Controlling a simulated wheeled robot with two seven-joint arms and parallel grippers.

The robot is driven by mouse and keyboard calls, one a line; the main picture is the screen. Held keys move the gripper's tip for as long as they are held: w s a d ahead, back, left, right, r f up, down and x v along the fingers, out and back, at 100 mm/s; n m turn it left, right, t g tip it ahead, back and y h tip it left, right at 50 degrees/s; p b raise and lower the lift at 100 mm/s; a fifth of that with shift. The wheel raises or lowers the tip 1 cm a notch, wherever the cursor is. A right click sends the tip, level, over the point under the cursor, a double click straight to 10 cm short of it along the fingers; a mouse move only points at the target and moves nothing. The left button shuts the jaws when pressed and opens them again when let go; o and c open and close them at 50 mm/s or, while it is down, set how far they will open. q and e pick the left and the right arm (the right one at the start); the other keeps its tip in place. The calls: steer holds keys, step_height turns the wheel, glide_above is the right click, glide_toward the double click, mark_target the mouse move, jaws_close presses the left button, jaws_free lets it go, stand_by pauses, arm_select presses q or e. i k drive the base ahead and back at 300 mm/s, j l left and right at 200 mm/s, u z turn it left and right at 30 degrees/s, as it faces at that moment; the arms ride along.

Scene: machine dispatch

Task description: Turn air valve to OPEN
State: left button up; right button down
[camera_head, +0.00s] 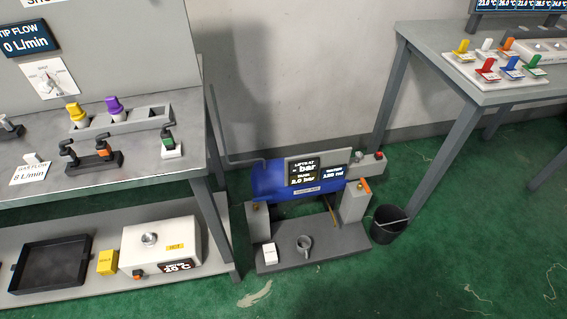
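A blue air tank (268,181) stands low between the two benches, on a grey base plate (283,256). A dark display (304,171) on its front shows bar readings. A small orange handle (364,185) sits at the tank's right end, above a grey block; it may be the air valve, but its OPEN or closed marking is too small to read. A small red knob or button (379,155) is just above it. Neither of my grippers is in view.
The left bench (130,178) holds valves and vials; the right table (440,45) holds coloured-handled pieces. Green floor in front is mostly clear.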

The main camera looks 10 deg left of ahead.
mark_target(46, 87)
steer(key=u, duration=1.55)
